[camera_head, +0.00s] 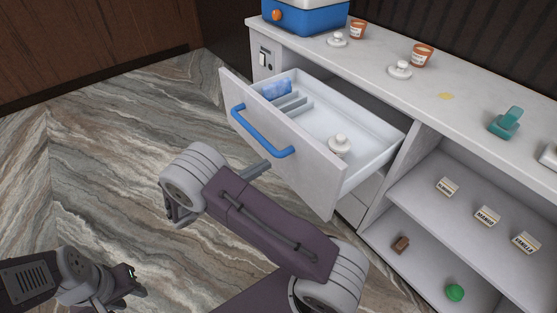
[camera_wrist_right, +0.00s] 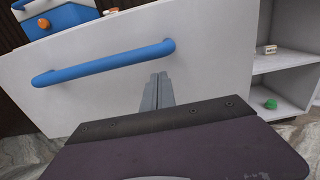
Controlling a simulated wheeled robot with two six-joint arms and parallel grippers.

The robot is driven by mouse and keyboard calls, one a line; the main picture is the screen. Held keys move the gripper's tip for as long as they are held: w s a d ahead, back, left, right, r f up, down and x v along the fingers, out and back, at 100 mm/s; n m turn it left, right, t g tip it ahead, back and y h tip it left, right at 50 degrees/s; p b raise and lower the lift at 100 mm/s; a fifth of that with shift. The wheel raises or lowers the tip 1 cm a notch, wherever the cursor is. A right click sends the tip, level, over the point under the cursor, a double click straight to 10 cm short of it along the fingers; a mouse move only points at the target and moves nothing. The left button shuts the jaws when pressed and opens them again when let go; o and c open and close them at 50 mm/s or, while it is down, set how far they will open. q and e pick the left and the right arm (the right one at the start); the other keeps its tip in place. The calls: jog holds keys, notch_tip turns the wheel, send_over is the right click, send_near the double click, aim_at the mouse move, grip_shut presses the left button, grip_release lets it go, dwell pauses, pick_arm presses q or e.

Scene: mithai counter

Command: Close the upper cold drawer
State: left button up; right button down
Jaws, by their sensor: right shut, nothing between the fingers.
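The upper cold drawer (camera_head: 285,150) stands pulled out of the white counter. Its front panel carries a blue bar handle (camera_head: 258,133), which also shows in the right wrist view (camera_wrist_right: 105,63). Inside the drawer are a blue packet (camera_head: 275,90), grey dividers and a white lidded pot (camera_head: 339,146). My right gripper (camera_wrist_right: 159,80) is shut and empty, with its fingers pointing at the drawer front, just below the handle's right end. I cannot tell whether the tips touch the panel. My left gripper (camera_head: 132,279) is low at the left, away from the drawer; its jaws are unclear.
The countertop (camera_head: 460,110) holds a blue cooler (camera_head: 310,16), orange cups, white pots and a teal item (camera_head: 506,122). The floor left of the drawer is clear.

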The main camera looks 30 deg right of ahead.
aim_at(281, 156)
jog(key=d+b, duration=0.1)
jog(key=d, duration=0.5)
jog(key=shift+w+d, duration=0.2)
jog(key=shift+w, duration=0.05)
jog(key=shift+d, duration=0.1)
jog(key=shift+d+r, duration=0.1)
jog(key=shift+d, duration=0.15)
jog(key=d+p, duration=0.1)
jog(key=d, duration=0.3)
jog(key=d+p, duration=0.1)
jog(key=d, duration=0.3)
jog(key=w+d+p, duration=0.1)
jog(key=d, duration=1.3)
jog(key=w+d, duration=0.1)
jog(key=d, duration=0.4)
jog(key=shift+d, duration=0.1)
jog(key=shift+w+d, duration=0.15)
jog(key=shift+d, duration=0.75)
jog(key=shift+r, duration=0.15)
